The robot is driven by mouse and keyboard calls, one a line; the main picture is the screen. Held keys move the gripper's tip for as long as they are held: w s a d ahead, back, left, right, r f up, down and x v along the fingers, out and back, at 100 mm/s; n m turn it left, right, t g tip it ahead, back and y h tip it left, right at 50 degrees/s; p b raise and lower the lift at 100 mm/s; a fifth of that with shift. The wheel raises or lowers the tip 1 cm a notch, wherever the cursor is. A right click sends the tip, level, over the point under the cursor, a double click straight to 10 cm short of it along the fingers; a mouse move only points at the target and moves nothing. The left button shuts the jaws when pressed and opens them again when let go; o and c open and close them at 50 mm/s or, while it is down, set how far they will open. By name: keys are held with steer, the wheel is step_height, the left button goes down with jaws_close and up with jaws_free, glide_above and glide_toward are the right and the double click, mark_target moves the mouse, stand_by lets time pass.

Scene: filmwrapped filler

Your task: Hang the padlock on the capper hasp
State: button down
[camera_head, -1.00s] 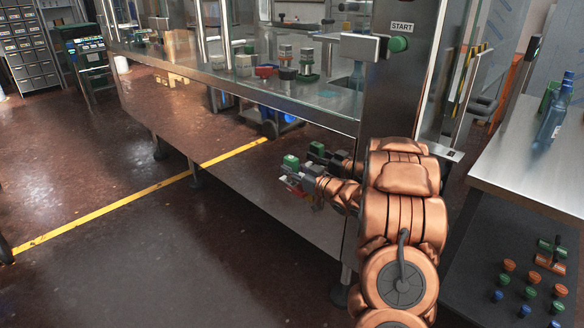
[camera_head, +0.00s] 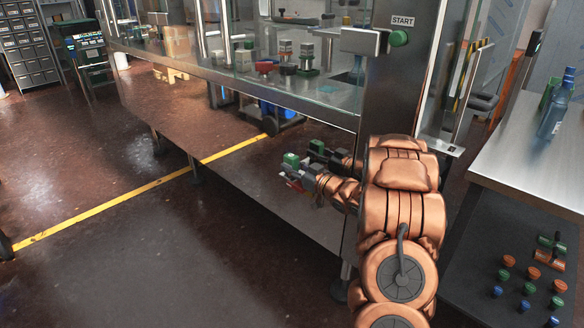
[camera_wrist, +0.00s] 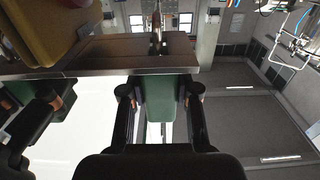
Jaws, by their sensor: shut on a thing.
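My gripper (camera_head: 300,172) is low in front of the machine's lower steel panel, left of my copper-coloured arm. It is shut on a small green block (camera_head: 291,159), which I take to be the padlock. The green block (camera_wrist: 172,92) also shows between both fingers in the wrist view; its shackle cannot be made out clearly. The machine's post (camera_head: 385,90) carries a START label and a green button (camera_head: 398,38), well above and right of the gripper. I cannot pick out the hasp with certainty. A dark, gripper-like shape beside my gripper looks like its reflection.
The machine's steel deck (camera_head: 330,96) holds several small pieces behind glass. A steel table (camera_head: 510,165) with a blue bottle (camera_head: 552,118) stands at right. A dark lower surface (camera_head: 470,270) there bears several coloured knobs. The floor at left is open, crossed by a yellow line (camera_head: 110,203).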

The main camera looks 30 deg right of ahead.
steer(key=shift+f, duration=0.25)
stand_by(0.5)
steer(key=c, duration=0.8)
jaws_free()
steer(key=shift+o, duration=0.2)
steer(key=shift+s, duration=0.1)
steer(key=v, duration=1.2)
